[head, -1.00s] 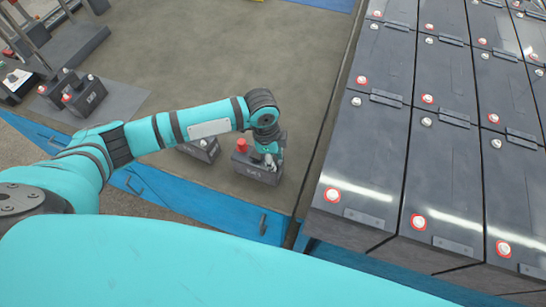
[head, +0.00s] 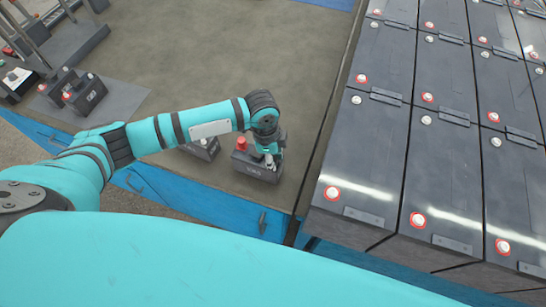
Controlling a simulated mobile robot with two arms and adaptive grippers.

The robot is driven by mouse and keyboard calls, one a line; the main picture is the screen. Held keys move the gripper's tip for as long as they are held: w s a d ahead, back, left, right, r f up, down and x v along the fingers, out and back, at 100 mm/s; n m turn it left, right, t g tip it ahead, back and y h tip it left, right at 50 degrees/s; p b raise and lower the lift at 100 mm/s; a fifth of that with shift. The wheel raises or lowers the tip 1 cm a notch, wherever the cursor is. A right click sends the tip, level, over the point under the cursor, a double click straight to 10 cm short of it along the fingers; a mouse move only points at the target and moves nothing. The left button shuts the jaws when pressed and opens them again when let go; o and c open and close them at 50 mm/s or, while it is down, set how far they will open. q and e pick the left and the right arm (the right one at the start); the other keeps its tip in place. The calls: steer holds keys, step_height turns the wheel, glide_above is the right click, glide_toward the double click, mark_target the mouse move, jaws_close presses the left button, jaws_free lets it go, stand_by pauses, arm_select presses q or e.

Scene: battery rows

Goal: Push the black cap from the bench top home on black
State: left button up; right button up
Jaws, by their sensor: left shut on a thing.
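A small dark battery (head: 255,171) stands on the bench top (head: 290,50) near its front edge. A red cap (head: 241,143) sits on its left terminal. My left gripper (head: 269,160) points down over the right end of this battery, low and close to its top. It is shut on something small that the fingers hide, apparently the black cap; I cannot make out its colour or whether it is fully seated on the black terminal. My right gripper is not in view.
Another battery (head: 203,150) stands partly hidden behind my left forearm. More batteries (head: 85,93) stand on a grey mat (head: 122,98) at the left. Rows of large batteries (head: 366,150) fill the right side. The bench top behind my gripper is clear.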

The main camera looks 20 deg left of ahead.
arm_select(q)
steer(key=shift+f, duration=0.45)
stand_by(0.5)
steer(key=o, duration=1.3)
steer(key=shift+o, duration=0.2)
steer(key=shift+r, duration=0.1)
steer(key=shift+r+p, duration=3.45)
steer(key=shift+p, duration=0.3)
